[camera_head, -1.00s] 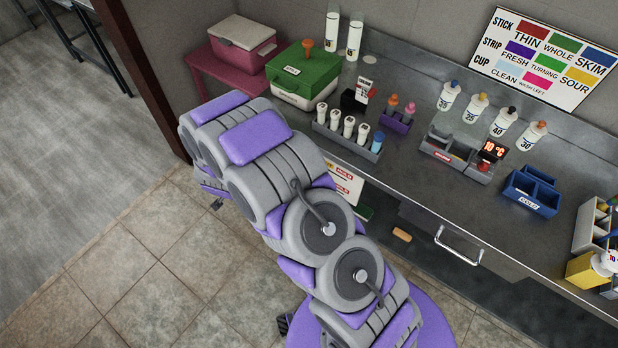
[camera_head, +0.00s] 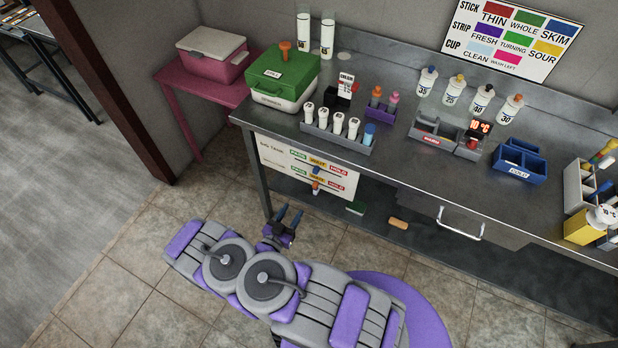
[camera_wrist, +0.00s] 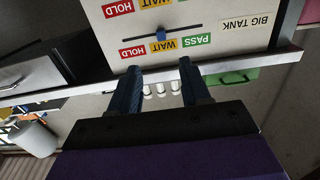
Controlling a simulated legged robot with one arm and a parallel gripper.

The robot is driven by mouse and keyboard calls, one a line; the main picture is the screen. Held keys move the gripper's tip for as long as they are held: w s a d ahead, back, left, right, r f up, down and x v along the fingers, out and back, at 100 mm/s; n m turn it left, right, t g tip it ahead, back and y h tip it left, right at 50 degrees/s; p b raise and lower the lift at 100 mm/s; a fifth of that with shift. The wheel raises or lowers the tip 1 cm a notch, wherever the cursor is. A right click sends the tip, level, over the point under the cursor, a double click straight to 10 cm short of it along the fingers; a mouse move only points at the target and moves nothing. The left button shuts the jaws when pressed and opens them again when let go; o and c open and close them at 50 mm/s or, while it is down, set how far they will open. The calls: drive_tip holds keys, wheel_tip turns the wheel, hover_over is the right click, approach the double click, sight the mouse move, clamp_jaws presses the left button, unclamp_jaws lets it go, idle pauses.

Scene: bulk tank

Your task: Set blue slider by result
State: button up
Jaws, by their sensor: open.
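A white board (camera_head: 282,160) with green PASS, yellow WAIT and red HOLD labels in two rows hangs below the bench front. The blue slider (camera_head: 316,168) sits at the upper row, by WAIT. In the wrist view, which is upside down, the blue slider (camera_wrist: 161,35) is on its dark track beside WAIT, in the row marked BIG TANK. An orange slider (camera_head: 316,187) is in the lower row. My gripper (camera_head: 289,214) is open and empty, in front of and below the board. Its two fingers (camera_wrist: 160,66) point at the board, apart from the slider.
A colour chart (camera_head: 513,38) is on the wall. A drawer handle (camera_head: 460,225) sticks out to the right. The left floor is clear.

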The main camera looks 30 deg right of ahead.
drive_tip(key=b, duration=0.3)
approach(314, 173)
drive_tip(key=x, duration=0.8)
drive_tip(key=shift+w+d+f, duration=0.1)
drive_tip(key=shift+w+d, duration=0.05)
drive_tip(key=shift+d, duration=0.15)
clamp_jaws()
idle(0.5)
